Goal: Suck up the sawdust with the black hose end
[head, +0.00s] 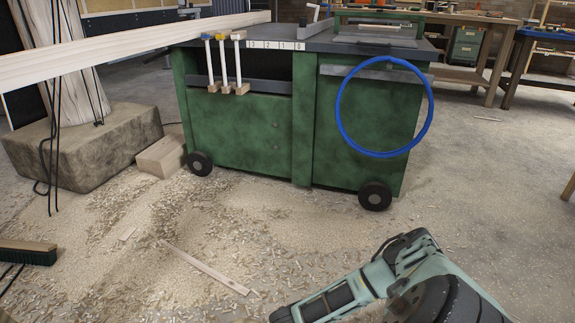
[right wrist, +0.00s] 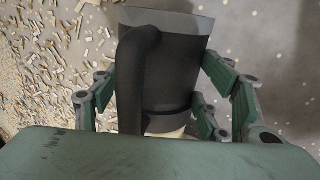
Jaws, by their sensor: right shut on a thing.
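Sawdust (head: 125,235) and wood shavings lie scattered over the floor in front of the green machine, thickest at left and centre. Shavings (right wrist: 50,65) also show at the left of the right wrist view. My right gripper (right wrist: 160,88) is shut on the black hose end (right wrist: 170,65), with fingers on both sides of it. The hose end is a dark, wide-mouthed nozzle with a thick bend on its left side, above the floor. In the head view my right arm enters at the bottom right, and the hose end cannot be made out. My left gripper is out of view.
The green machine (head: 240,135) on wheels stands ahead, with a blue ring (head: 343,128) on its front. A long plank (head: 130,48) reaches in from the left. A brush (head: 28,252), a wood strip (head: 205,269), a wood block (head: 160,157) and a stone base (head: 85,150) are on the floor.

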